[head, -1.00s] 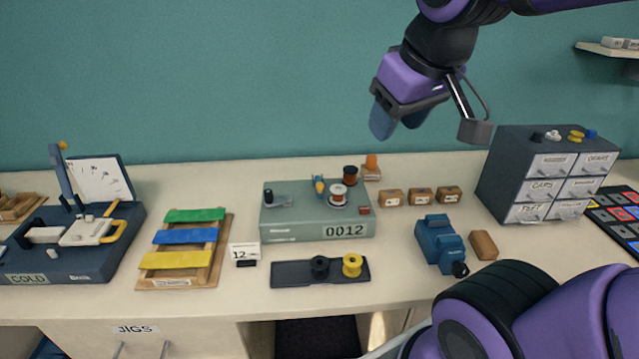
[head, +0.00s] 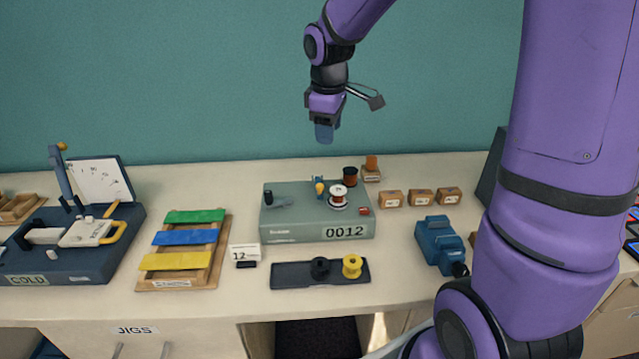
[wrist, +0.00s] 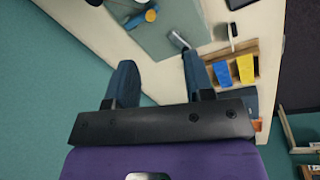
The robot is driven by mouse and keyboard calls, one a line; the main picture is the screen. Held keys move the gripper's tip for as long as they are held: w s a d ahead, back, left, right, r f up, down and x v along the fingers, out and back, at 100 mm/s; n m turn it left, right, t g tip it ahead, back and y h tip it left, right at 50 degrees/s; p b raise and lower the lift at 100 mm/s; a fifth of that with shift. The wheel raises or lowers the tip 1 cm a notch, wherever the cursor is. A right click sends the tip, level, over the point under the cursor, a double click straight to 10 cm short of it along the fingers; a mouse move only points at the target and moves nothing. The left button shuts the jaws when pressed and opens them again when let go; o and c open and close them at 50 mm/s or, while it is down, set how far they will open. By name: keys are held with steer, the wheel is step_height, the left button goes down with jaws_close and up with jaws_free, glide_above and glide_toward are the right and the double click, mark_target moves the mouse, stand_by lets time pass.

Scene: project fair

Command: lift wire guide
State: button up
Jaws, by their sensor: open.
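The wire guide appears to be the small blue piece with a yellow knob (head: 319,186) on top of the grey-green winder box (head: 290,228), left of the copper-wound spool (head: 338,197). My gripper (head: 324,135) hangs above and behind the box, over the back edge of the bench, fingers pointing down. In the wrist view its two blue fingers (wrist: 160,78) stand apart with nothing between them.
A black tray (head: 300,281) with a black and a yellow spool lies in front of the box. Small brown boxes (head: 420,197) and a blue motor-like device (head: 438,245) stand to the right. A rack of coloured strips (head: 186,272) is to the left. My arm hides the right side.

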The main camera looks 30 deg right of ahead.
mark_target(320, 185)
steer(key=w+f+n, duration=0.1)
steer(key=w+f, duration=0.1)
steer(key=f, duration=0.4)
steer(key=w+d+f+n, duration=0.1)
steer(key=w+f, duration=0.1)
steer(key=f, duration=0.4)
steer(key=w+f+g, duration=0.1)
steer(key=w+f, duration=0.1)
steer(key=f, duration=0.5)
steer(key=shift+w+d+n+y, duration=0.2)
steer(key=shift+w+n+y, duration=0.1)
steer(key=shift+w+n, duration=0.1)
jaws_close()
